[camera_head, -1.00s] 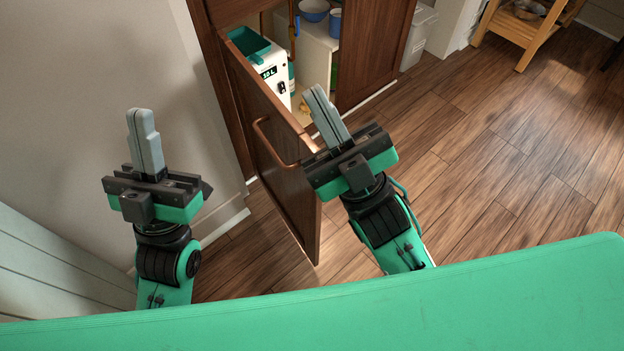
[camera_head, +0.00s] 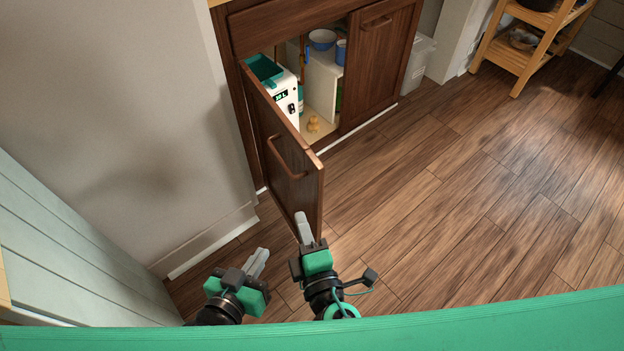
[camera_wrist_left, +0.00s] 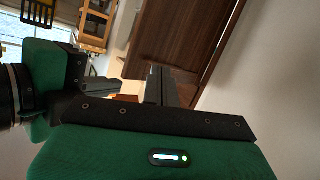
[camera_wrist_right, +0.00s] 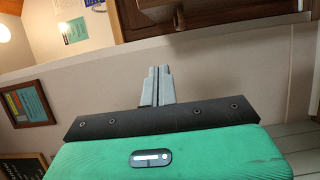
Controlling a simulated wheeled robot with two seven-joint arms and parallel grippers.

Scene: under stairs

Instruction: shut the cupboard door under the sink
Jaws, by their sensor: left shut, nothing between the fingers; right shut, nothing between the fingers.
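The brown cupboard door (camera_head: 290,178) stands open, swung out toward me, with its bar handle (camera_head: 287,160) on the face turned left. In the head view, my right gripper (camera_head: 302,220) is shut and empty, its tips by the lower part of the door's free edge; I cannot tell whether they touch. My left gripper (camera_head: 260,257) is shut and empty, lower and to the left, apart from the door. The left wrist view shows a brown wooden panel (camera_wrist_left: 180,40) beyond the left fingers.
Inside the cupboard are a white box (camera_head: 283,97) with a teal tray (camera_head: 265,69), blue bowls and a small yellow object (camera_head: 314,124). The other door (camera_head: 375,55) is shut. A grey wall (camera_head: 120,110) stands left; open floor (camera_head: 470,190) lies right.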

